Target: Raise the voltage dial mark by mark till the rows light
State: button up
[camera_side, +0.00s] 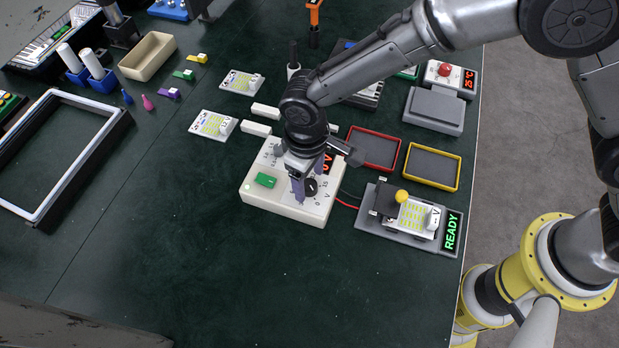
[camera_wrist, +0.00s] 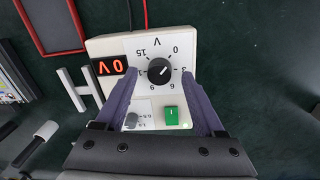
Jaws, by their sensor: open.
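The white power supply (camera_side: 262,201) stands mid-table with a black voltage dial (camera_side: 311,187), a green switch (camera_side: 265,180) and a red display. In the wrist view the dial (camera_wrist: 160,71) has a white pointer line toward the upper right, near the 0 and 3 marks. The display (camera_wrist: 111,67) reads 0 V. My gripper (camera_wrist: 160,74) is open, its purple fingers on either side of the dial without visible contact. In the side view my gripper (camera_side: 303,188) partly covers the supply. A board with pale yellow rows (camera_side: 412,214) sits in the grey test fixture (camera_side: 372,224); no row glows clearly.
The fixture's display (camera_side: 451,231) reads READY in green, and a yellow knob (camera_side: 402,196) stands over the board. Red (camera_side: 374,149) and yellow-rimmed (camera_side: 431,167) trays lie behind. Two loose boards (camera_side: 213,125) (camera_side: 241,82) lie back left. The front table is clear.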

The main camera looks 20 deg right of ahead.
jog(key=shift+f, duration=0.7)
grip_shut()
